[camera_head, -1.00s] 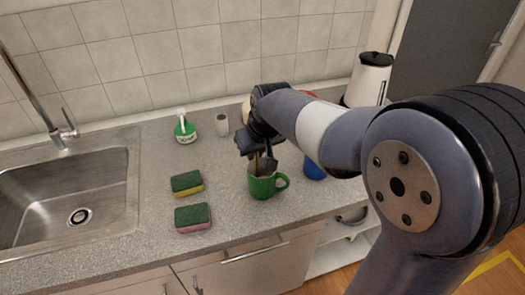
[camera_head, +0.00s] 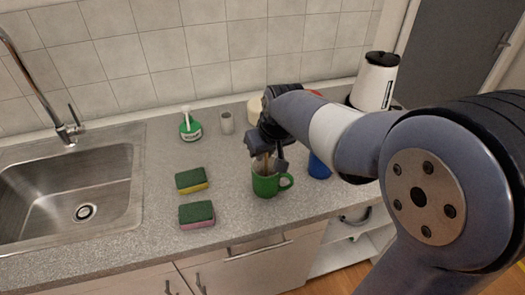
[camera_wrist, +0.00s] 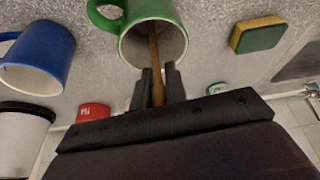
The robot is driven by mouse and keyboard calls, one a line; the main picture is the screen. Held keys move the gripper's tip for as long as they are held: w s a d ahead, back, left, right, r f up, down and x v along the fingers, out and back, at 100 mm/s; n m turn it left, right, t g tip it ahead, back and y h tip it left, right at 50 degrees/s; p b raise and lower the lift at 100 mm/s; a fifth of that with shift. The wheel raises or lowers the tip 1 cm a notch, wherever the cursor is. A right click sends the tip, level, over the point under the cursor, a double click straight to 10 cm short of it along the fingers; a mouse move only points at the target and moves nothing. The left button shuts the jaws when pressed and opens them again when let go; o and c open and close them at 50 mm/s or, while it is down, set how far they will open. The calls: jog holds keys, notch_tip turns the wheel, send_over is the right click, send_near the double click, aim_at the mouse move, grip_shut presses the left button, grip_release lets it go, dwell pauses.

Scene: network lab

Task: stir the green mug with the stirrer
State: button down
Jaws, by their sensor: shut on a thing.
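The green mug (camera_head: 266,184) stands upright on the grey counter, its handle to the right in the head view. It also shows at the top of the wrist view (camera_wrist: 130,50). My gripper (camera_head: 266,160) is just above the mug's mouth. In the wrist view my gripper (camera_wrist: 158,88) is shut on the stirrer (camera_wrist: 154,52), a thin brown stick. The stirrer's far end reaches inside the mug. In the head view the stirrer is mostly hidden by the fingers and the mug wall.
Two sponges (camera_head: 191,180) (camera_head: 197,214) lie left of the mug. A blue mug (camera_head: 319,167) stands close on its right, partly behind my arm. A green-and-white bottle (camera_head: 190,127), a small grey cup (camera_head: 227,123) and a white kettle (camera_head: 374,82) stand behind. The sink (camera_head: 70,185) is at left.

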jog(key=shift+r, duration=0.1)
jog(key=shift+r+p, duration=3.7)
jog(key=shift+r, duration=1.05)
